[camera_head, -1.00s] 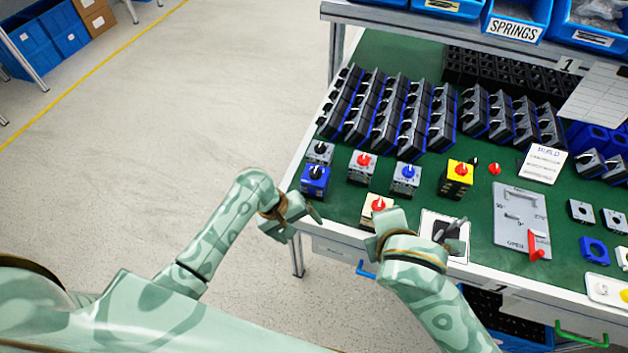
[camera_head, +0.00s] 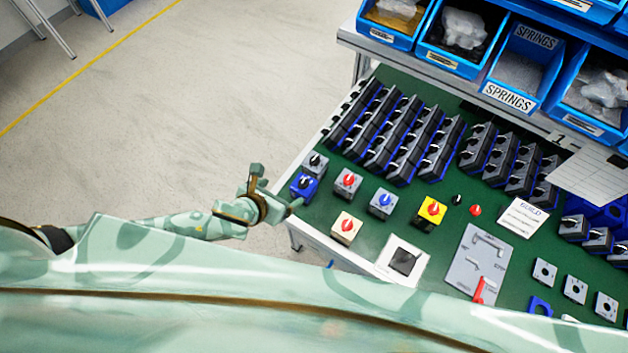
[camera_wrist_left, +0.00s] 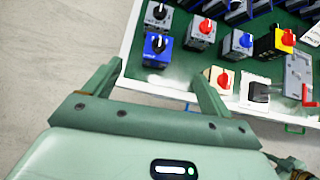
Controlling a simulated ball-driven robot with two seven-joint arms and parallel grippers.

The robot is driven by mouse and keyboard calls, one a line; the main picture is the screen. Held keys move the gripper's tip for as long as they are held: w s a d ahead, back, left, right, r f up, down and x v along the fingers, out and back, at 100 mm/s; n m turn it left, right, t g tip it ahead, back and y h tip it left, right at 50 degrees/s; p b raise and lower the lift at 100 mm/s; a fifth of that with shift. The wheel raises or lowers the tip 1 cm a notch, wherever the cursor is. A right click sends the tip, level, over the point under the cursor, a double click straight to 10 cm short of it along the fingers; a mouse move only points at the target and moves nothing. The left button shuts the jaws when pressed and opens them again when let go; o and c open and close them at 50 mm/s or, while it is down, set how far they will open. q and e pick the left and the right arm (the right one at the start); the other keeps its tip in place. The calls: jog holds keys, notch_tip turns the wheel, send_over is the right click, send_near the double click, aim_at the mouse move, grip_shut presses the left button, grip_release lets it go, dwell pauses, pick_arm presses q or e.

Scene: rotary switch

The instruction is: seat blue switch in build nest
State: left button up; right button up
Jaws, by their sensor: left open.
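The blue switch (camera_head: 303,186), a blue block with a black knob, stands upright at the table's left front corner. It also shows in the left wrist view (camera_wrist_left: 157,48), beyond the fingertips. My left gripper (camera_head: 276,188) is open and empty, just left of the blue switch near the table edge. In the left wrist view its fingers (camera_wrist_left: 155,76) are spread wide, with the switch ahead between their lines and apart from them. A white plate with a dark square (camera_head: 403,261), which looks like the build nest, lies at the front edge and is empty.
A grey switch (camera_head: 315,163) stands just behind the blue one. A red-knobbed grey switch (camera_head: 347,183), a blue-knobbed one (camera_head: 382,203) and a cream one (camera_head: 346,227) stand to its right. A grey fixture plate (camera_head: 478,262) lies right of the nest. Rows of dark switches fill the back.

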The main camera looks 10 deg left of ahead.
pick_arm(q)
jog(key=b, duration=0.3)
send_near(303, 182)
jog(key=x, duration=0.5)
jog(key=shift+w+a+r, duration=0.1)
jog(key=shift+a, duration=0.2)
jog(key=shift+w+d, duration=0.15)
jog(key=shift+w, duration=0.05)
jog(key=b+x, duration=0.2)
jog(key=x, duration=0.3)
jog(key=shift+d+f, duration=0.2)
jog(key=shift+f, duration=0.25)
jog(key=shift+r, duration=0.1)
jog(key=c, duration=1.5)
